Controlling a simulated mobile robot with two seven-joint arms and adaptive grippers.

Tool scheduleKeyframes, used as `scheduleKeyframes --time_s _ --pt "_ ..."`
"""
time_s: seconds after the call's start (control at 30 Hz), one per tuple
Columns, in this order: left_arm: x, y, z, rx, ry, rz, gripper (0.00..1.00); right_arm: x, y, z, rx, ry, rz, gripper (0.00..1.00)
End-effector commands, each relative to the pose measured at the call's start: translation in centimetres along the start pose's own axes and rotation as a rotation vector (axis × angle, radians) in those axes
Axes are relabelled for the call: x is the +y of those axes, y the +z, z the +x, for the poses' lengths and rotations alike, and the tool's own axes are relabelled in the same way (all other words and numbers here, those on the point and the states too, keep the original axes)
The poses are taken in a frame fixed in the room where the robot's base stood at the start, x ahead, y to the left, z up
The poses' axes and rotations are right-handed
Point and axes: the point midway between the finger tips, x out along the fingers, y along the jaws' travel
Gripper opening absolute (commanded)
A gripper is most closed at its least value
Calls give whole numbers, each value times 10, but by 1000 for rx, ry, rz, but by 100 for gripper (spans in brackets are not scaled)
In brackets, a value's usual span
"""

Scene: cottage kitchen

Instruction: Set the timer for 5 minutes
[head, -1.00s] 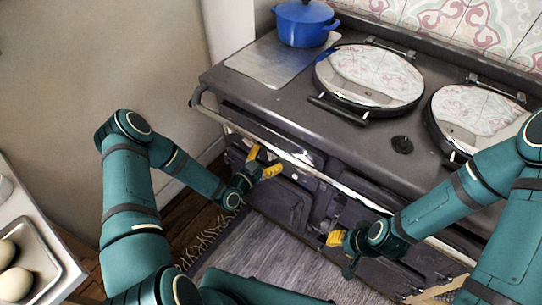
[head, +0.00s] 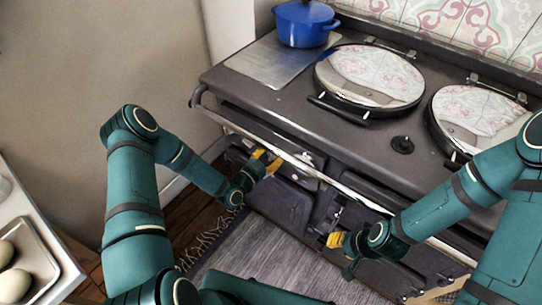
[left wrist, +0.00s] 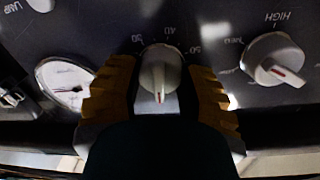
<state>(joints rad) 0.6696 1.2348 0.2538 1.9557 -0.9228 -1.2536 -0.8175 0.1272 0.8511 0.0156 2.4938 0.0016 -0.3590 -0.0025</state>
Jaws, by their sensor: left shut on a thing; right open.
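The timer knob (left wrist: 160,72) is a pale round dial on the dark range front in the left wrist view. Numbers are printed in an arc around its top, and its red-tipped pointer mark points to the bottom of the picture. The yellow fingers of my left gripper (left wrist: 160,90) stand on either side of it and are shut on it. In the head view my left gripper (head: 267,162) is at the range's front panel, where it hides the knob. My right gripper (head: 337,240) is open, low before the oven doors, and apparently holds nothing.
Beside the timer are a HIGH-marked knob (left wrist: 275,60) and a round gauge (left wrist: 66,82). A metal rail (head: 290,157) runs along the range front. A blue pot (head: 304,25) stands on the range top. A tray of pale round items (head: 40,262) lies at the left.

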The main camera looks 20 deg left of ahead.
Motion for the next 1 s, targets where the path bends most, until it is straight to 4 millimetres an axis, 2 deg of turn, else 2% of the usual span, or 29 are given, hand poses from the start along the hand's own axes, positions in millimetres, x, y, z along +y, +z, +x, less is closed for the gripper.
scheduleKeyframes --time_s 0.1,0.3,0.67,0.7,0.77,1.0 --pt "0 -2 2 -4 3 143 3 0 0 0 1 0 0 34" --pt "0 -2 1 -14 1 304 3 0 0 0 1 0 0 34" --pt "0 -2 1 -15 0 329 3 0 0 0 1 0 0 34" --pt "0 -2 1 -15 0 329 56 0 0 0 1 0 0 34" --pt "0 -2 1 -15 0 329 73 0 0 0 1 0 0 34" --pt "0 -1 1 -17 2 327 73 0 0 0 1 0 0 34"
